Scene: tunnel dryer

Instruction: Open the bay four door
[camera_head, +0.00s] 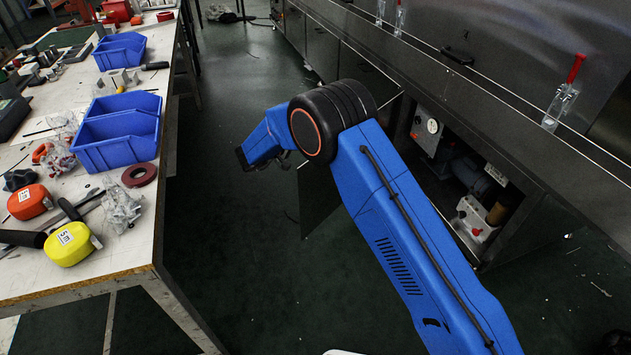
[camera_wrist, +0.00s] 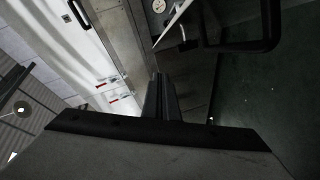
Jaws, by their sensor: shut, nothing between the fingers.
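The long metal dryer (camera_head: 470,75) runs along the right side of the head view. One lower bay (camera_head: 470,190) stands open, with a gauge, a motor and piping inside. A dark flat panel (camera_head: 318,200), seemingly this bay's door swung outward, stands partly behind my arm. I cannot read a bay number. My gripper (camera_wrist: 160,98) is shut and empty in the wrist view; in the head view only the dark end of my arm shows, over the aisle, and the fingers cannot be made out. In the wrist view the dryer's pale side (camera_wrist: 85,60) lies left of the fingers.
The green aisle floor (camera_head: 225,240) is clear.

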